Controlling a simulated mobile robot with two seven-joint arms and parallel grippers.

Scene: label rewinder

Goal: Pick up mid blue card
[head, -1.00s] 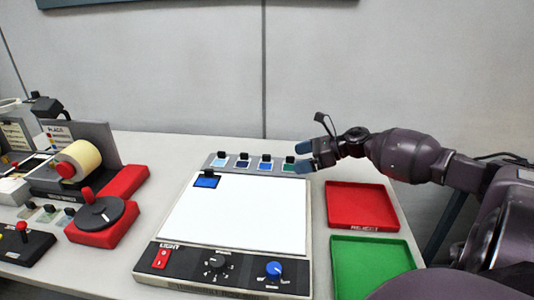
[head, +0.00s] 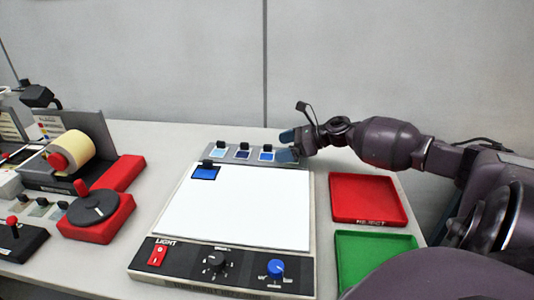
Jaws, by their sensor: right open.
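A row of cards with black clips stands in a grey rack (head: 256,162) behind the white light panel (head: 235,212). From left they are a light blue card (head: 220,153), a dark blue card (head: 242,155) and a mid blue card (head: 266,156). Another blue card (head: 205,173) with a black clip lies on the panel's upper left corner. My right gripper (head: 288,146) is open and empty, just right of the mid blue card, with its fingertips pointing left. My left gripper is out of view.
A red tray (head: 368,218) and a green tray (head: 340,282) lie right of the panel. A tape roll stand (head: 100,125) and a red base with a black dial (head: 97,232) stand on the left. The panel's middle is clear.

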